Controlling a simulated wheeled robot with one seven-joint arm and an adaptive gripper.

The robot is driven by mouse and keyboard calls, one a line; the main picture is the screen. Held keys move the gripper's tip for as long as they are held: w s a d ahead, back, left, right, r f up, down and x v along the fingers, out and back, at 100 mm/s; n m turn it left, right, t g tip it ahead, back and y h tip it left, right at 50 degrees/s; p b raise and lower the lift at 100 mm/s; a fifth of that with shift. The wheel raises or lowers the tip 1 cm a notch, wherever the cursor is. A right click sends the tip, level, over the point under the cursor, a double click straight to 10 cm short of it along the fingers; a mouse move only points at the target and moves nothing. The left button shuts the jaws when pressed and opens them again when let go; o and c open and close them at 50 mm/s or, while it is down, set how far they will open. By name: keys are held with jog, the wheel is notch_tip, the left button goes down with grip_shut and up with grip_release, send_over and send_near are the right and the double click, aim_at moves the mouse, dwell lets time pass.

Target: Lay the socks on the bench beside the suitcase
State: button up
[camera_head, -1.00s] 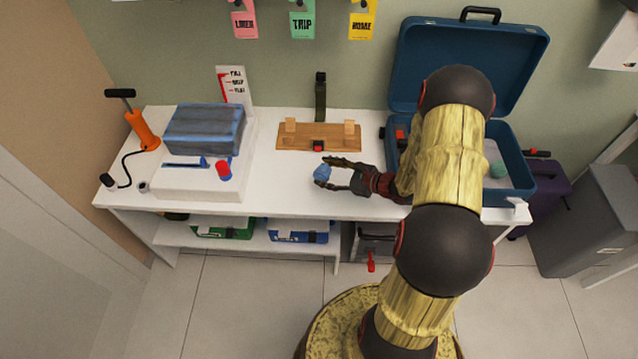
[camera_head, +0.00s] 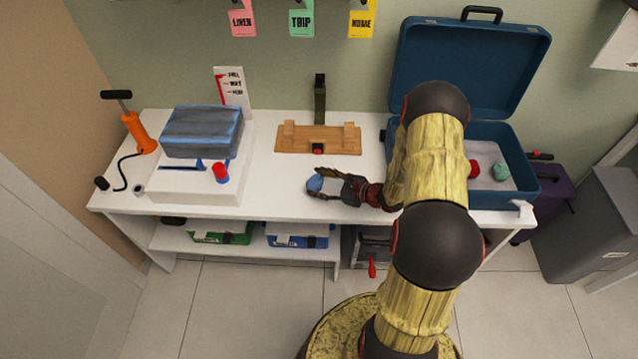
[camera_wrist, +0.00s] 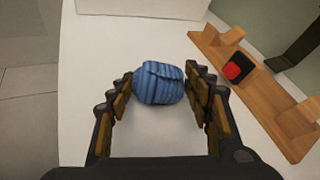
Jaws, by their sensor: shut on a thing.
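The socks are a blue ribbed ball (camera_wrist: 160,83); they also show in the head view (camera_head: 315,183), over the white bench (camera_head: 262,189) near its front edge. My gripper (camera_head: 318,185) is shut on the socks, with one finger on each side in the wrist view (camera_wrist: 159,88). The socks are at or just above the bench top; I cannot tell whether they touch it. The open blue suitcase (camera_head: 513,142) is at the right end of the bench, partly behind my arm. A red item (camera_head: 473,169) and a green ball (camera_head: 501,172) are inside it.
A wooden rack with a red button (camera_head: 318,139) stands at the back of the bench. A white box with a grey-blue block (camera_head: 203,131) and an orange pump (camera_head: 139,131) are at the left. Bench top is clear around the gripper.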

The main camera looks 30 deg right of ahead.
jog(key=o, duration=1.1)
jog(key=shift+r, duration=0.15)
jog(key=p+v, duration=0.3)
jog(key=v, duration=0.8)
jog(key=shift+s+d+r, duration=0.15)
jog(key=shift+s, duration=0.15)
jog(key=s+a+r+n+g+y, duration=0.15)
jog(key=a+r+n+g, duration=0.25)
jog(key=a+r+n, duration=0.45)
jog(key=s+a+r+n+g+y, duration=0.1)
jog(key=s+a+r+n+g, duration=0.1)
jog(key=a+r+n+g, duration=0.6)
jog(key=s+a+r+n+t+h, duration=0.2)
jog(key=s+a+r+n+h, duration=0.1)
jog(key=s+r, duration=0.4)
jog(key=s+a+r+n+t+h, duration=0.3)
jog(key=s+r+n+h, duration=0.2)
jog(key=r, duration=0.5)
jog(key=shift+s+r+n+h, duration=0.35)
jog(key=shift+s+n, duration=0.6)
jog(key=shift+n, duration=0.3)
